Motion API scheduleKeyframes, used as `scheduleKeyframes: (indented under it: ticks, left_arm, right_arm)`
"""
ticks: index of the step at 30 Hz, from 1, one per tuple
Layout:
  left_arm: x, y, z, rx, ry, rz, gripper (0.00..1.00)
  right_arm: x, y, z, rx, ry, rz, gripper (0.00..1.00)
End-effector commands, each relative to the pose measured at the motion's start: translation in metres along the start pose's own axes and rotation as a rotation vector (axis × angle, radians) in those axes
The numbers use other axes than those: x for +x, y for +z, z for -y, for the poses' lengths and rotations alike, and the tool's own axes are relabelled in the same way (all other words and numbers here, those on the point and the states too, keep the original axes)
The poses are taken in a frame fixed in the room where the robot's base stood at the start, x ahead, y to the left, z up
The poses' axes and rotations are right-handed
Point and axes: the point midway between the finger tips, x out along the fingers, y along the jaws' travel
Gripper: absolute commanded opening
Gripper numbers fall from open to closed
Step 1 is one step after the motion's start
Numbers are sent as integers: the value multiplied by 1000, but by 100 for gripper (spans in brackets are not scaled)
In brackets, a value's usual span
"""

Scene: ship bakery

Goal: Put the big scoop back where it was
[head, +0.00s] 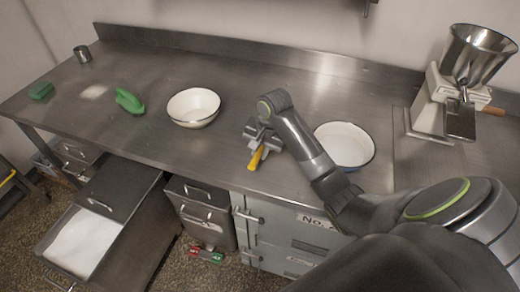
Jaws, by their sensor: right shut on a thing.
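My right gripper (259,137) is low over the steel counter, near its front edge and between the two bowls. It is shut on a tool with a yellow handle (256,158). The handle points toward the front edge; the rest of the tool is mostly hidden by the gripper, so I cannot tell for sure that it is the big scoop. A green scoop-like thing (130,101) lies on the counter to the left. An open drawer with white powder (80,244) is below the counter at the lower left. My left gripper is not in view.
A mill with a steel hopper (470,65) stands at the right. A green block (40,90) and a metal cup (83,54) are far left.

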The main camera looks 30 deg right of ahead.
Motion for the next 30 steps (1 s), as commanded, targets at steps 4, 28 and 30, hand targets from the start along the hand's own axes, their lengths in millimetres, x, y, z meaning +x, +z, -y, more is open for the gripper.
scheduleKeyframes:
  ticks: [4,28,30]
  left_arm:
    - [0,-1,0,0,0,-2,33]
    - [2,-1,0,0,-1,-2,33]
    - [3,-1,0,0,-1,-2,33]
  right_arm:
    - [-1,0,1,-1,-2,-2,0]
    - [-17,-2,2,-3,-5,-5,40]
    - [-30,-2,1,-3,-5,-7,40]
